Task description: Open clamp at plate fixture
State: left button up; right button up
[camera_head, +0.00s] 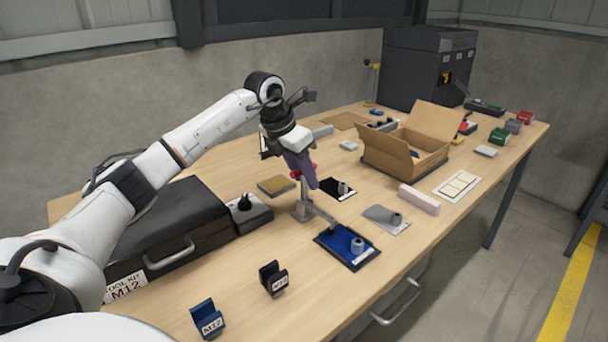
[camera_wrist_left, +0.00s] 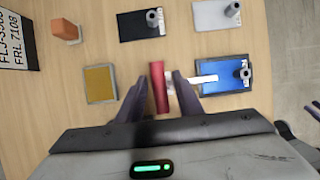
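A clamp with a grey post (camera_head: 302,210) stands on the table beside a dark-framed blue plate (camera_head: 347,246). Its pale bar (camera_wrist_left: 203,79) reaches over the near edge of the blue plate (camera_wrist_left: 225,75). The clamp's red handle (camera_wrist_left: 160,88) shows between the fingers of my left gripper (camera_wrist_left: 160,80) in the wrist view. The fingers are open, with a gap on each side of the handle. In the head view my left gripper (camera_head: 306,172) is over the clamp and partly hides the red handle.
A black tool case (camera_head: 165,235) lies left of the clamp. A black plate (camera_head: 337,188), a grey plate (camera_head: 386,219) and a yellow-topped block (camera_head: 276,186) lie around it. An open cardboard box (camera_head: 395,160) stands farther right. Two small holders (camera_head: 273,279) stand at the front.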

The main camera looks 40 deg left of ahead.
pick_arm(q)
jog(key=shift+c, duration=0.5)
grip_shut()
